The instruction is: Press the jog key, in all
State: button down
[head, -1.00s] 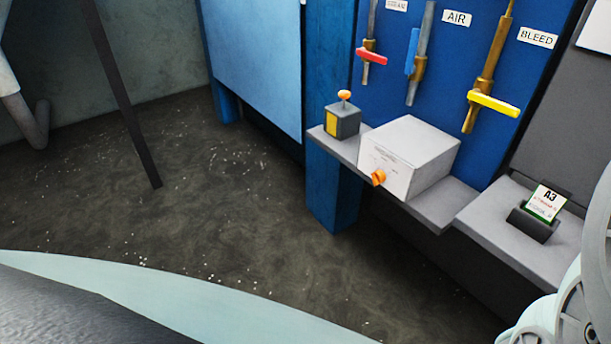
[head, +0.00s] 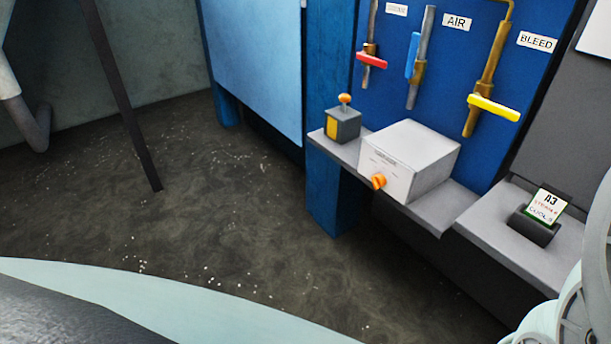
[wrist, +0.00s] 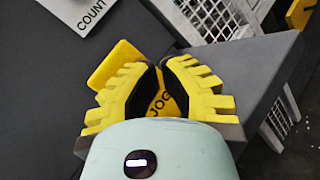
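The jog key (wrist: 122,63) is a yellow plate on a dark grey surface in the wrist view. The letters JOG show on the yellow between my fingers. My gripper (wrist: 160,65) has yellow ribbed fingers with black inner pads, directly over the key. Its fingertips come together, with nothing seen held between them. The fingers hide much of the key, and I cannot tell whether they touch it or whether it is pressed down. The head view does not show my gripper, and I cannot make out the jog key there.
A COUNT label (wrist: 82,12) lies beside the key, and a white grille (wrist: 203,18) stands beyond. In the head view, a white box (head: 415,155) with an orange knob, a dark box (head: 347,124) and an A3 card (head: 545,205) sit on ledges below coloured valve handles.

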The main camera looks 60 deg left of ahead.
jog(key=shift+w+f, duration=0.1)
jog(key=shift+w, duration=0.05)
jog(key=shift+w+b, duration=0.25)
jog(key=shift+b, duration=0.2)
jog(key=shift+w+b, duration=0.55)
jog(key=shift+w, duration=0.1)
dwell(0.9)
dwell(0.5)
jog(key=shift+s+r+p, duration=0.2)
jog(key=shift+s+p, duration=0.25)
jog(key=shift+s, duration=0.2)
jog(key=shift+s+f, duration=0.1)
jog(key=shift+s, duration=0.35)
jog(key=shift+s+d+p, duration=0.15)
jog(key=shift+s+p, duration=0.9)
jog(key=shift+s, duration=1.45)
